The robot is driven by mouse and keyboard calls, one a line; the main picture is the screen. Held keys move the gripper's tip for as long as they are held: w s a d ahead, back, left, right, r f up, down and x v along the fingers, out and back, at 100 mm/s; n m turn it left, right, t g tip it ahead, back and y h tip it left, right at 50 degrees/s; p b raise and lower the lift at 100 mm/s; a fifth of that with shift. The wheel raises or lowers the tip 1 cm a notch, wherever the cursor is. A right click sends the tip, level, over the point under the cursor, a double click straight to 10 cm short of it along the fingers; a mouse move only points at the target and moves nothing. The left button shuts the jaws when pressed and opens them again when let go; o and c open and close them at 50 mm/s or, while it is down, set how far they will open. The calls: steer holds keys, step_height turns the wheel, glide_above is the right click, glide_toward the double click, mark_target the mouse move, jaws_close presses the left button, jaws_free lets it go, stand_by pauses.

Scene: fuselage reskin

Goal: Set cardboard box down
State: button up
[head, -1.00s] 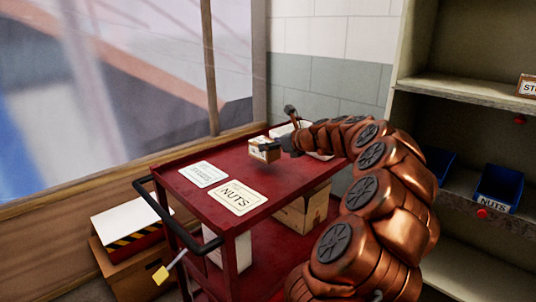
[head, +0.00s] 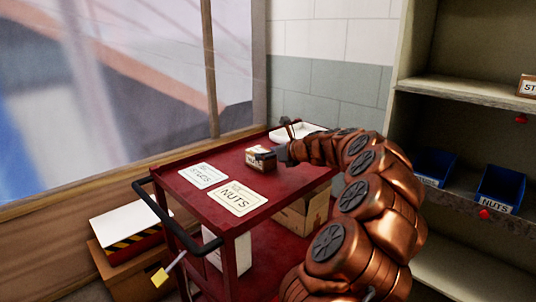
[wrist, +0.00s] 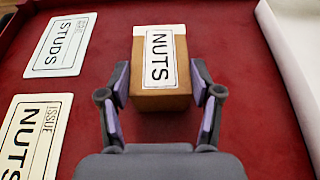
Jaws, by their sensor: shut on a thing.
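The small brown cardboard box (head: 260,160) with a white label is at my gripper (head: 266,154), over the red top of the cart (head: 278,182). In the wrist view the box (wrist: 160,100) reads NUTS, and my gripper (wrist: 160,76) is shut on it, one finger on each side. The box looks upright and very low over the cart top; I cannot tell whether its underside touches. The NUTS card (head: 237,198) and the STUDS card (head: 203,176) lie flat on the cart top, to the left of the box in the wrist view.
A white tray (head: 296,132) is at the cart's far end. The cart's black handle (head: 170,214) is at its near left. Shelves with blue bins (head: 499,186) stand at right. Red surface is clear between the box and the cards.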

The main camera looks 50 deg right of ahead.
steer(key=o, duration=1.6)
steer(key=shift+c, duration=0.2)
steer(key=p+v, duration=0.1)
steer(key=v, duration=1.1)
steer(key=shift+r, duration=0.15)
steer(key=shift+a, duration=0.15)
